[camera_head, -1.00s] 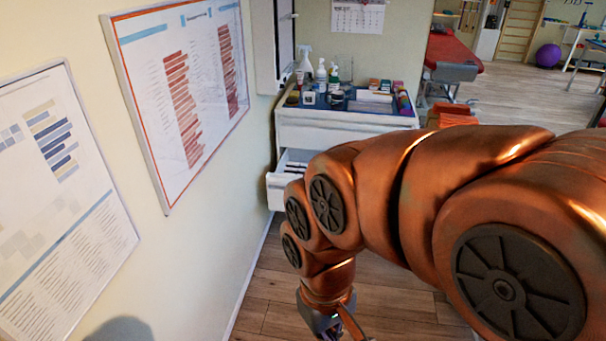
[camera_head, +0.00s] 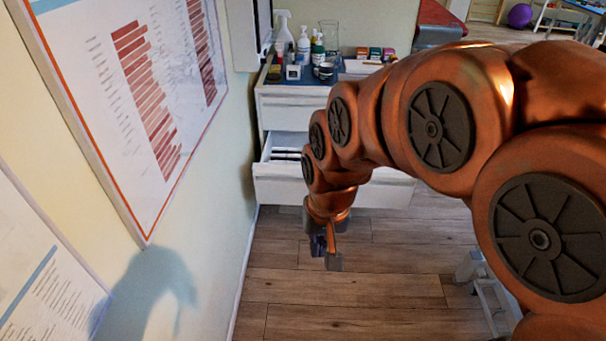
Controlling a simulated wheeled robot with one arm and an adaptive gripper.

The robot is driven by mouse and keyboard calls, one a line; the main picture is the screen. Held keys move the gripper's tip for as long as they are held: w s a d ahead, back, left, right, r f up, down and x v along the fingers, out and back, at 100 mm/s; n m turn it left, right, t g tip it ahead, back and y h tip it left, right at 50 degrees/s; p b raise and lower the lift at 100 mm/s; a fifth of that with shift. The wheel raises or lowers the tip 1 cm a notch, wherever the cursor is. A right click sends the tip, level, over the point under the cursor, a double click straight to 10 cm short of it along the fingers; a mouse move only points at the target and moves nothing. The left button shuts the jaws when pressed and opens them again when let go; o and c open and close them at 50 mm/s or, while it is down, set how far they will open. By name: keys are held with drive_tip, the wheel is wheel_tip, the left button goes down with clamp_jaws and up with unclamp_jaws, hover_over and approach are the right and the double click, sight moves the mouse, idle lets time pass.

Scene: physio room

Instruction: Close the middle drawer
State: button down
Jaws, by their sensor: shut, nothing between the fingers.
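The white drawer unit (camera_head: 290,108) stands against the left wall at the back. Its middle drawer (camera_head: 280,185) is pulled out towards me, and some dark-edged contents show inside it. My copper arm covers part of the drawer's right side. My gripper (camera_head: 332,262) is shut and empty, pointing down over the wooden floor. It appears in front of and lower than the drawer front, apart from it. The exact gap is hard to tell.
Spray and pump bottles (camera_head: 304,45), a glass jar and small boxes stand on the unit's blue top. Framed charts (camera_head: 150,80) hang on the left wall. The wooden floor (camera_head: 290,290) before the unit is clear. A white-legged stand (camera_head: 485,285) is at the right.

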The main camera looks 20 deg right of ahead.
drive_tip(key=w+d+f+m+t+b, duration=0.1)
drive_tip(key=w+f+m+t+b, duration=0.35)
drive_tip(key=w, duration=0.85)
drive_tip(key=w+d+f+m+t+h+b, duration=0.15)
drive_tip(key=w+f+b, duration=0.35)
drive_tip(key=w+f, duration=0.6)
drive_tip(key=w+f+m+t+y+b, duration=0.1)
drive_tip(key=w+f+m+t+b, duration=0.25)
drive_tip(key=w, duration=1.05)
drive_tip(key=m+t+h+b, duration=0.65)
drive_tip(key=m+b, duration=0.45)
drive_tip(key=b, duration=0.4)
approach(301, 165)
drive_tip(key=shift+w+d+f+n+h+b, duration=0.15)
drive_tip(key=shift+w+d, duration=0.1)
drive_tip(key=shift+w, duration=0.5)
drive_tip(key=shift+w+d+r+n+h+b, duration=0.1)
drive_tip(key=shift+w+d+h+b, duration=0.1)
drive_tip(key=shift+w, duration=0.55)
drive_tip(key=shift+w+d, duration=0.1)
drive_tip(key=shift+w, duration=0.15)
drive_tip(key=shift+b+x, duration=0.3)
drive_tip(key=shift+x, duration=0.55)
drive_tip(key=shift+w+d, duration=0.35)
drive_tip(key=shift+w, duration=0.25)
